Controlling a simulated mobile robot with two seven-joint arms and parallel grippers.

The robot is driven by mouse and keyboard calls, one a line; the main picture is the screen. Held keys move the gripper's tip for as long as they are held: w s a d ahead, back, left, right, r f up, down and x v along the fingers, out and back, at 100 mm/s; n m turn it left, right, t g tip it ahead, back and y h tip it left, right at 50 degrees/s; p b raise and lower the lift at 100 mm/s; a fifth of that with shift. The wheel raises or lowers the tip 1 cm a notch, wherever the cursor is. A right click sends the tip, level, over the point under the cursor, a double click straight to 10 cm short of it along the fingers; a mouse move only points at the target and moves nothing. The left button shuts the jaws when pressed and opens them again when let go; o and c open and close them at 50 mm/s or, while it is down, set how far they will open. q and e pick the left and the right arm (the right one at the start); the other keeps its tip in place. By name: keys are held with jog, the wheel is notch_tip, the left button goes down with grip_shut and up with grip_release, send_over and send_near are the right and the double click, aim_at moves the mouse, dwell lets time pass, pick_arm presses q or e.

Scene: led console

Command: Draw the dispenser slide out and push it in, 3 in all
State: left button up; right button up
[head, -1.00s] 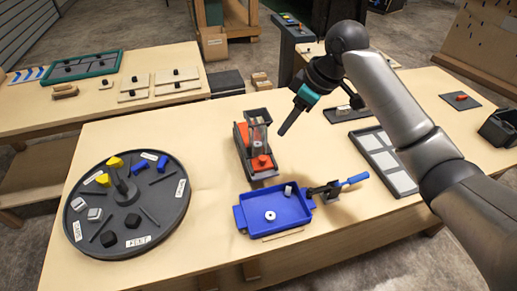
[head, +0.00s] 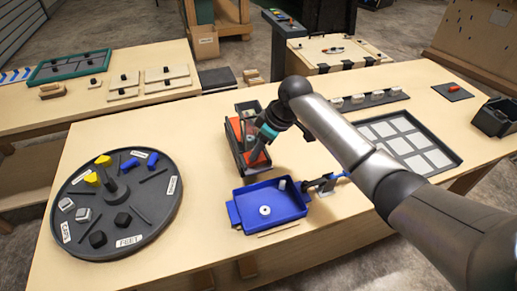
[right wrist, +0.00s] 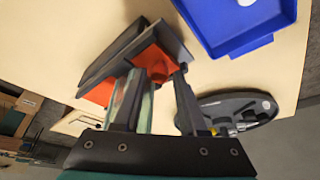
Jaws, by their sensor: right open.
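The dispenser (head: 231,141) has a dark frame with orange-red parts and stands at the middle of the table. Its clear tube is mostly hidden behind my right gripper in the head view. My right gripper (head: 255,158) is open and points down at the dispenser's near end. In the right wrist view its fingers (right wrist: 160,78) are spread, with the orange-red slide end (right wrist: 158,64) showing between and just beyond them. I cannot tell whether they touch it. How far the slide is drawn out is unclear. My left gripper is not in view.
A blue tray (head: 240,217) with a white ring (head: 265,210) and a small pale cylinder (head: 282,185) lies in front of the dispenser. A round dark turntable (head: 150,205) with small blocks stands at left. A dark panel of pale squares (head: 447,138) lies at right.

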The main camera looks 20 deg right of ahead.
grip_shut()
dwell(0.4)
dwell(1.1)
